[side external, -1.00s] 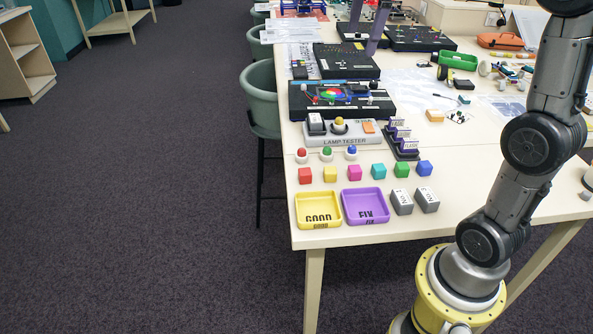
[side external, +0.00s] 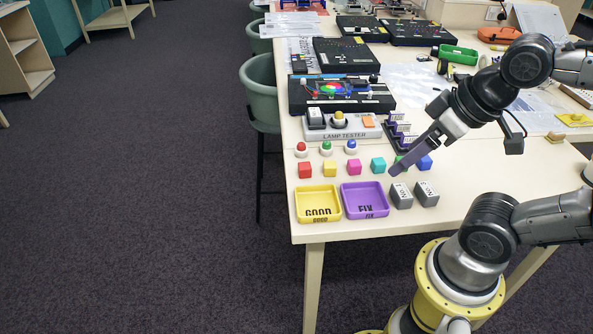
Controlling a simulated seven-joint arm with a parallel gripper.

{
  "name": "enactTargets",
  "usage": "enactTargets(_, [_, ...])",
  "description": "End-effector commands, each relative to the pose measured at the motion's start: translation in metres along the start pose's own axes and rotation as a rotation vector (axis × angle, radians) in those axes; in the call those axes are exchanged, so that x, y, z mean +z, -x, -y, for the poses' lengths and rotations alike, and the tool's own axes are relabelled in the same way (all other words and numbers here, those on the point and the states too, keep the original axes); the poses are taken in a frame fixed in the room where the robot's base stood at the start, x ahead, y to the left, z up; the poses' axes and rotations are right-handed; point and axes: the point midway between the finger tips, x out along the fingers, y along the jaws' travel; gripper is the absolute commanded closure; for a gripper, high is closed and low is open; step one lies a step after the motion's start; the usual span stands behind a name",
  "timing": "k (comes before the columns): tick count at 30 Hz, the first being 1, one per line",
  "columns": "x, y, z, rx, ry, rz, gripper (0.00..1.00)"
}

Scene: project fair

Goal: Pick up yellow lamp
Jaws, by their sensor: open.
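The yellow lamp (side external: 339,117), a small round yellow top on a pale base, stands upright in the lamp tester (side external: 343,134), between a black-and-white switch and an orange patch. My gripper (side external: 394,171) is to the right of and nearer the camera than the tester, its purple fingers pointing down and left over the row of coloured cubes. The fingers overlap in this side view and nothing shows between them. The gripper is open and apart from the yellow lamp. The finger hides part of the green cube (side external: 402,160).
Red (side external: 301,150), green (side external: 326,149) and blue (side external: 351,147) lamps stand before the tester. A yellow tray (side external: 318,218), a purple tray (side external: 365,211) and two grey blocks (side external: 401,196) line the front edge. A small dark rack (side external: 395,127) is right of the tester.

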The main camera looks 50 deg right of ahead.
Motion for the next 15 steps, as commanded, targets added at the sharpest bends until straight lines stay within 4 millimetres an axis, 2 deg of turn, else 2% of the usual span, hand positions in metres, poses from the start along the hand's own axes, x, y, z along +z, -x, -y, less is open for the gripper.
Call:
enactTargets(1, [-0.0002,0.0001,-0.0001,0.0,-0.01,0.0,0.25])
enactTargets(3, [-0.0002,0.0002,-0.0001,0.0,-0.014,0.001,0.34])
enactTargets(15, [0.0003,0.0004,-0.0001,0.0,-0.035,0.005,0.34])
